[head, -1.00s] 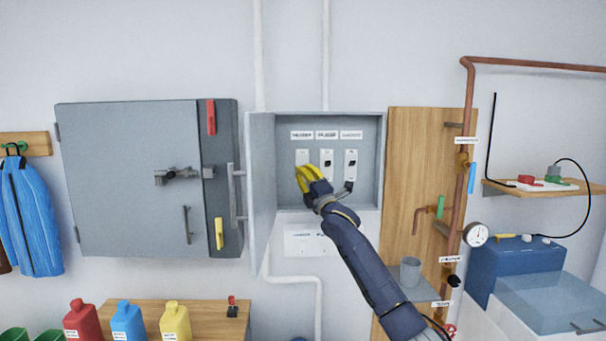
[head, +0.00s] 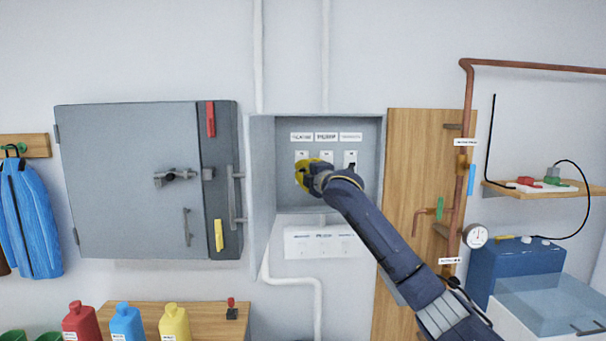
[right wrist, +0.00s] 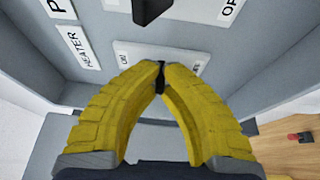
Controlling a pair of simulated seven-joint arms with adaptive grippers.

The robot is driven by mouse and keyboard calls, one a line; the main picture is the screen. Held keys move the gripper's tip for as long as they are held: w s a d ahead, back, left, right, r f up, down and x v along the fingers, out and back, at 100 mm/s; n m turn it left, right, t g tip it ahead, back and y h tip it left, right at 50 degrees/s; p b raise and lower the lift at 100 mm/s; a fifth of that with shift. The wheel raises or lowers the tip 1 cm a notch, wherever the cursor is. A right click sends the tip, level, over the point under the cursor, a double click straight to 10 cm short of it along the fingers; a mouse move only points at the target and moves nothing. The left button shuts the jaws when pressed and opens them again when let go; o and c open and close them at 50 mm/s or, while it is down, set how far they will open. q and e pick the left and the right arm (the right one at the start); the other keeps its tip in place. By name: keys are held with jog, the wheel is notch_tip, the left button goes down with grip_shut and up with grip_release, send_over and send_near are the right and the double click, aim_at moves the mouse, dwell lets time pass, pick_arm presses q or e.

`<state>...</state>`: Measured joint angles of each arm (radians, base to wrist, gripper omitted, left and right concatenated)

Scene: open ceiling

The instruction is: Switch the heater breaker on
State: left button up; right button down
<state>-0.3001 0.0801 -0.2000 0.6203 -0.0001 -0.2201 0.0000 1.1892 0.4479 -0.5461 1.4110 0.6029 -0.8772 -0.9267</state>
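The grey breaker box (head: 262,185) hangs open on the wall, with a row of three breakers under labels. The heater breaker (head: 302,155) is the leftmost; my right gripper (head: 301,176) covers its lower part. In the right wrist view, the HEATER label (right wrist: 83,47) lies left of the breaker plate (right wrist: 128,48). There, the yellow fingertips of my right gripper (right wrist: 160,72) are closed around the small black heater lever (right wrist: 160,82). Whether the lever is on or off cannot be told. My left gripper is not in view.
The pump breaker (head: 327,156) and a third breaker (head: 351,158) sit close to the right. The box's door stands open at left, beside a grey cabinet (head: 130,180). A wooden board (head: 400,135) with copper pipes is at right.

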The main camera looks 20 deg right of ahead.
jog(key=g, duration=0.1)
jog(key=r+m+g, duration=0.1)
jog(key=g, duration=0.3)
jog(key=shift+w+a+r+m, duration=0.1)
jog(key=shift+w+r+m, duration=0.1)
jog(key=shift+r+m, duration=0.2)
jog(key=shift+g, duration=0.3)
jog(key=c, duration=1.8)
grip_release()
jog(key=shift+a, duration=0.1)
jog(key=v, duration=1.2)
jog(key=shift+r, duration=0.1)
